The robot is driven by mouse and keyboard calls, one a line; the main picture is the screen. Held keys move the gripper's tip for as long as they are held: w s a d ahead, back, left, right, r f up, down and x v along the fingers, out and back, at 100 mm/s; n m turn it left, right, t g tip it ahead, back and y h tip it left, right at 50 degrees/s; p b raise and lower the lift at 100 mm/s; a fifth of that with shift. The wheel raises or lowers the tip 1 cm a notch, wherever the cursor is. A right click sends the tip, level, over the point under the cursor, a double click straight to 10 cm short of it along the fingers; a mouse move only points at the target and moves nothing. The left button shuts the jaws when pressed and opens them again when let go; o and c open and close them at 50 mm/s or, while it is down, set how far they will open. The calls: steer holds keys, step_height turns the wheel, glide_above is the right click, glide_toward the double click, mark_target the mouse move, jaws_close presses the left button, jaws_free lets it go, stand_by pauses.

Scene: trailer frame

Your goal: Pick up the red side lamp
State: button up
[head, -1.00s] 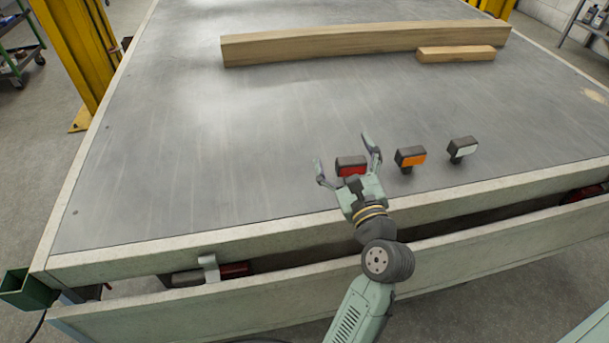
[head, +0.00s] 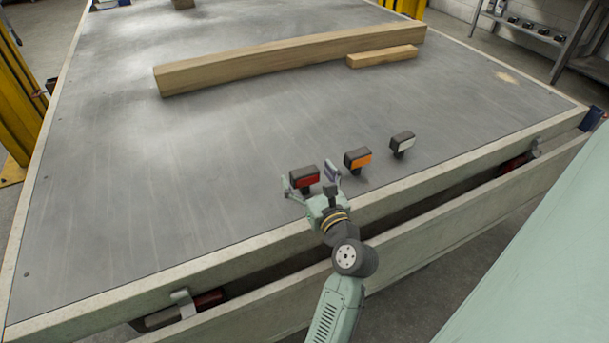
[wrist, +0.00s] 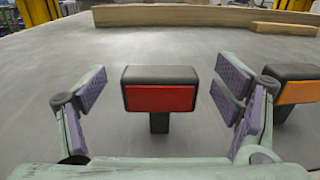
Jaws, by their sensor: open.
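The red side lamp (head: 306,179) is a dark block with a red front face on a short dark stem. It stands upright on the grey trailer bed near its front edge. In the wrist view the lamp (wrist: 160,92) sits centred ahead, in line with the gap between the fingers. My gripper (head: 310,182) is open and empty, with one finger on each side of the lamp's line; in the wrist view its purple-padded fingers (wrist: 155,95) show clear gaps to the lamp on both sides.
An orange lamp (head: 358,159) stands just right of the red one, close to my right finger, and a white lamp (head: 402,142) stands farther right. A long wooden beam (head: 280,62) and a short block (head: 382,57) lie behind. The bed (head: 120,190) is clear on the left.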

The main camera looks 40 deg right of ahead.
steer(key=shift+x, duration=1)
steer(key=c, duration=1.4)
